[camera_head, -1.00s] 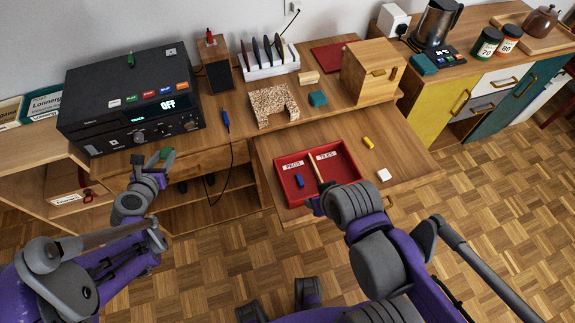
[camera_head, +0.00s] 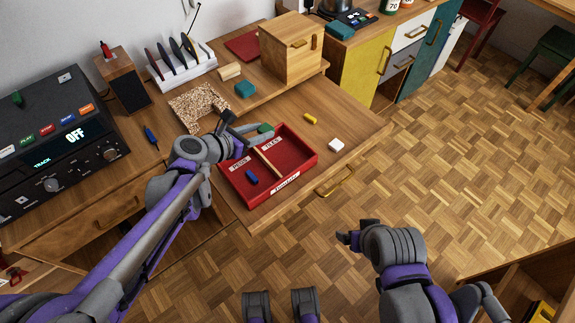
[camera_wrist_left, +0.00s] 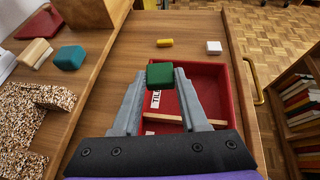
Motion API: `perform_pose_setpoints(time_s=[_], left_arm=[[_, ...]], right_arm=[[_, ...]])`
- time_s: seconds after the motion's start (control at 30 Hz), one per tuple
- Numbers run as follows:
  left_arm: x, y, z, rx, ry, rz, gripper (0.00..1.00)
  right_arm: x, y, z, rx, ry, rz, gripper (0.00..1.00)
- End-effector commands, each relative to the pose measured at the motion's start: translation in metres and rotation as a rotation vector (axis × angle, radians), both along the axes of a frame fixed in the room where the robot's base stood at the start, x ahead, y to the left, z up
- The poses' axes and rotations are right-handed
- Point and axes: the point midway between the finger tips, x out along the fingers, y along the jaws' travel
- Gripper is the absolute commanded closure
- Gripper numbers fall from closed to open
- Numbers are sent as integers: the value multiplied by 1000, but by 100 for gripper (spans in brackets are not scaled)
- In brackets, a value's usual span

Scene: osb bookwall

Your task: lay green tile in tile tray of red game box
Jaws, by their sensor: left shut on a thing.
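A blue peg (camera_head: 252,177) lies in the PEGS side. My left gripper (camera_head: 256,130) is shut on the green tile (camera_head: 265,128) at the far edge of the TILES side. In the left wrist view the green tile (camera_wrist_left: 160,75) sits between the fingertips, over the box's (camera_wrist_left: 222,85) edge; its exact height is unclear. My right gripper (camera_head: 352,236) is over the floor, away from the box; its opening is unclear.
A yellow piece (camera_head: 310,118) and a white piece (camera_head: 336,145) lie right of the box. A teal block (camera_head: 245,90), a speckled cork piece (camera_head: 198,104) and a wooden cabinet (camera_head: 291,50) stand on the desk behind. A blue screwdriver (camera_head: 151,138) lies left.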

Motion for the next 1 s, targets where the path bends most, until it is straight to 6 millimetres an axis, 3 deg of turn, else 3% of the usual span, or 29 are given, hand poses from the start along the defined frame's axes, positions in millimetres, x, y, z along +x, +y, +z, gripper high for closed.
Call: perform_pose_setpoints(time_s=[0.03, 0.27, 0.5, 1.0], left_arm=[[-5, -14, -6, -5, 0, -50, 100], [-18, -45, 1, -17, -19, -173, 100], [-18, -46, -39, -18, -20, -178, 100], [-18, -46, -91, -17, -21, -177, 100]], right_arm=[[0, 0, -20, 0, 6, 0, 14], [0, 0, -43, 0, 14, 0, 14], [0, 0, -56, 0, 19, 0, 14], [1, 0, -73, 0, 25, 0, 14]])
